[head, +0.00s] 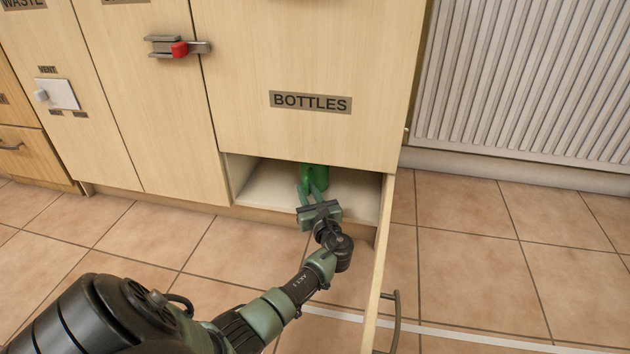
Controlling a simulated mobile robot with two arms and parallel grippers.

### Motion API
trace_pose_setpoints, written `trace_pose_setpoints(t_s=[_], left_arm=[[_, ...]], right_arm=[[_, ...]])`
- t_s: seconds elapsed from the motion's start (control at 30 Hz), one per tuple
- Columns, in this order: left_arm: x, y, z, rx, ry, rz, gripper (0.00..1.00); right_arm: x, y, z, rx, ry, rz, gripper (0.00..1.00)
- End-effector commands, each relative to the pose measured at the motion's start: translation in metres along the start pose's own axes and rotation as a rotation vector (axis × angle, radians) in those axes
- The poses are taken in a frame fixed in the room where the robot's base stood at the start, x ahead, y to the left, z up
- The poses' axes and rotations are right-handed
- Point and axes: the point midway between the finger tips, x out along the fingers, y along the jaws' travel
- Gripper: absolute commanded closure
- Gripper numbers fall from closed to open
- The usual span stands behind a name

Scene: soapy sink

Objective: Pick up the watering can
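The green watering can (316,176) is in the low compartment under the "BOTTLES" panel. Only a bright green part of it shows; the panel edge hides its top and my gripper covers part of its front. My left gripper (312,187) reaches into the compartment opening, right in front of the can. Its two fingers stand apart and point at the can. I cannot tell whether they touch it. My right gripper is not in view.
The compartment's open door (377,270) stands out edge-on just right of my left arm, with a handle (395,322). The "BOTTLES" panel (310,70) overhangs the opening. A white radiator (520,75) is at the right. Tiled floor (475,260) is clear beyond the door.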

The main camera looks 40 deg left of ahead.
Motion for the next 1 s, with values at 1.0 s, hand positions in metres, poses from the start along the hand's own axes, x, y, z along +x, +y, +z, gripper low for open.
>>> trace_pose_setpoints(t_s=[1.0], left_arm=[[0.009,-0.001,0.012,-0.002,-0.001,-0.002,1.00]], right_arm=[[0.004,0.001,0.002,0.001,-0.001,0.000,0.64]])
